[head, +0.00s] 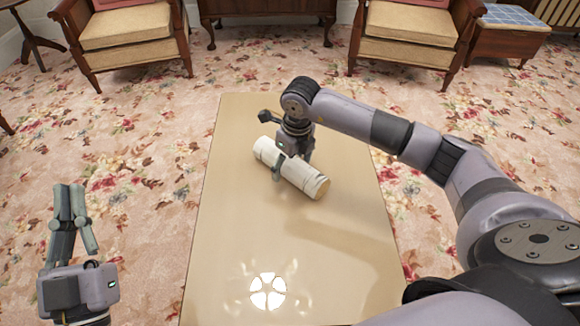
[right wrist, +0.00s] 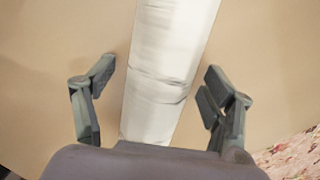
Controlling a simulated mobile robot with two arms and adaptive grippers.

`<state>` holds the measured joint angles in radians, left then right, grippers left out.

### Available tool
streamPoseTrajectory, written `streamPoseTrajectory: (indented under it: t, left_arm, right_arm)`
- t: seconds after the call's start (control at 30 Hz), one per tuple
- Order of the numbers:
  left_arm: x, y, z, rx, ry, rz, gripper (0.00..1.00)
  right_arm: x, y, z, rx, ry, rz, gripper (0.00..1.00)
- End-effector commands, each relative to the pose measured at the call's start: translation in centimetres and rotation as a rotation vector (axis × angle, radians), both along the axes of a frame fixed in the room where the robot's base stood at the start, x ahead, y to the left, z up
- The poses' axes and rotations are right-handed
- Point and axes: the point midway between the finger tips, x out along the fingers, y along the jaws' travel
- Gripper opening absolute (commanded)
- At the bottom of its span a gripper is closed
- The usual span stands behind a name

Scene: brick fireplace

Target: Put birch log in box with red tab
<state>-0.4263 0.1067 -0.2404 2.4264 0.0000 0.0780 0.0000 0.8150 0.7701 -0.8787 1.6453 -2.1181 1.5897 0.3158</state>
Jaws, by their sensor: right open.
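The birch log (head: 306,180), white with a pale cut end, lies diagonally on the table. My right gripper (head: 291,160) is over its middle, pointing down, with one finger on each side of it. In the right wrist view the log (right wrist: 165,70) runs between the fingers of the open right gripper (right wrist: 157,90), with a gap visible on each side. My left gripper (head: 70,188) is at the lower left, off the table, fingers pointing up and empty; how far apart they are is unclear. No box with a red tab shows in either view.
The long beige table (head: 240,240) is otherwise bare, with a bright round light patch (head: 268,291) near its front. Flowered carpet (head: 140,180) surrounds it. Two cushioned armchairs (head: 128,28) (head: 412,28), a dark wooden cabinet (head: 268,7) and a blue-tiled side table (head: 512,20) stand beyond.

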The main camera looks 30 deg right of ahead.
Motion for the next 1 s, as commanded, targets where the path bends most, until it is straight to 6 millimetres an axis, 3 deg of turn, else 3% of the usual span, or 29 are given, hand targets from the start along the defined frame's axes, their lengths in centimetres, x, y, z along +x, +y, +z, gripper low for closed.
streamPoseTrajectory:
  t: [0.17, 1.0]
  left_arm:
    - [0.01, -0.01, 0.03, 0.0, 0.0, 0.0, 0.0]
    - [0.04, -0.02, -0.03, 0.001, 0.002, 0.0, 0.0]
  right_arm:
    - [0.0, 0.0, 0.01, 0.0, 0.0, 0.0, 0.77]
    - [0.0, -0.02, 0.04, 0.0, 0.0, 0.0, 0.21]
